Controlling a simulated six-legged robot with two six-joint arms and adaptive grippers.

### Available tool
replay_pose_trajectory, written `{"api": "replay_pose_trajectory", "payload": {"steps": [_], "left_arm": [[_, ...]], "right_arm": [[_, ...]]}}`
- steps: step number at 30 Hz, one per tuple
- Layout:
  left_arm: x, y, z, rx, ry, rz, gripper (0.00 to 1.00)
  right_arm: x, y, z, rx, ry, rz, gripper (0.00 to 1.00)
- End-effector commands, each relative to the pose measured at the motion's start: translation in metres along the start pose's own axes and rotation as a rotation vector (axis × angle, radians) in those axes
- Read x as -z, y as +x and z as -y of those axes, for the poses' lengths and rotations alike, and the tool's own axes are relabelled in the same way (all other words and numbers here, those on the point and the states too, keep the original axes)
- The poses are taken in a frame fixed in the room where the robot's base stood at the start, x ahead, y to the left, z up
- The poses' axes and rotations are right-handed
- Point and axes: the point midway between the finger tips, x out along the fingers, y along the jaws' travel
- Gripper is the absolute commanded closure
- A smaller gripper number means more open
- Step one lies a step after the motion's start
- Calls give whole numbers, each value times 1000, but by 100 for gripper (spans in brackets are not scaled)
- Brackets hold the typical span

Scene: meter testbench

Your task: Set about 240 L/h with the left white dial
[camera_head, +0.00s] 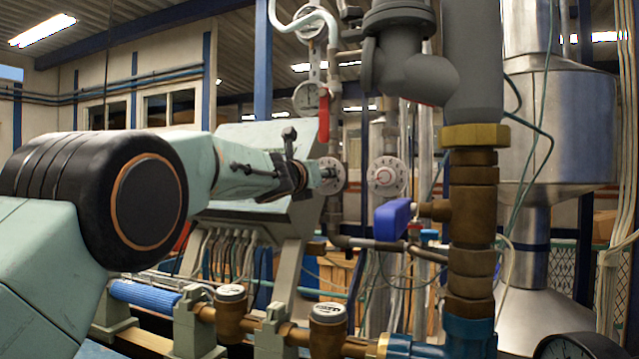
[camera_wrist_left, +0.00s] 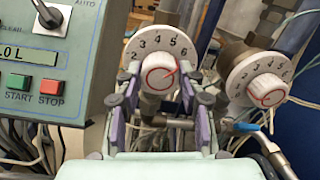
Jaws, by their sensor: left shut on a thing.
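The left white dial (camera_head: 331,175) is on a vertical pipe in the middle of the head view. In the left wrist view its numbered face (camera_wrist_left: 158,40) shows 2 to 6 along the top. Its centre knob (camera_wrist_left: 158,75) has a red ring and a red line slanting up to the right, towards the 6 side. My left gripper (camera_head: 308,177) reaches the dial from the left. In the wrist view its fingers (camera_wrist_left: 160,85) stand on both sides of the knob, shut on it. My right gripper is in neither view.
A second white dial (camera_head: 386,176) stands close on the right. A console with green START (camera_wrist_left: 18,82) and red STOP (camera_wrist_left: 51,87) buttons is left of the dial; its display is cut off, ending in "0 L". A blue valve handle (camera_head: 393,219) and brass pipe (camera_head: 470,220) stand right.

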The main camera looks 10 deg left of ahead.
Motion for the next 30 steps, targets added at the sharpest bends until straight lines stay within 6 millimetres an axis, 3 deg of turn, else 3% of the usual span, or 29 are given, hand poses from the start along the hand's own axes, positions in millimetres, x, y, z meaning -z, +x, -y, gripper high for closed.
{"api": "replay_pose_trajectory", "payload": {"steps": [18,30], "left_arm": [[-4,-1,1,-1,554,8,93],[-5,-1,1,-3,755,8,93]], "right_arm": [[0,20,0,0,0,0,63],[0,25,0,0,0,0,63]]}}
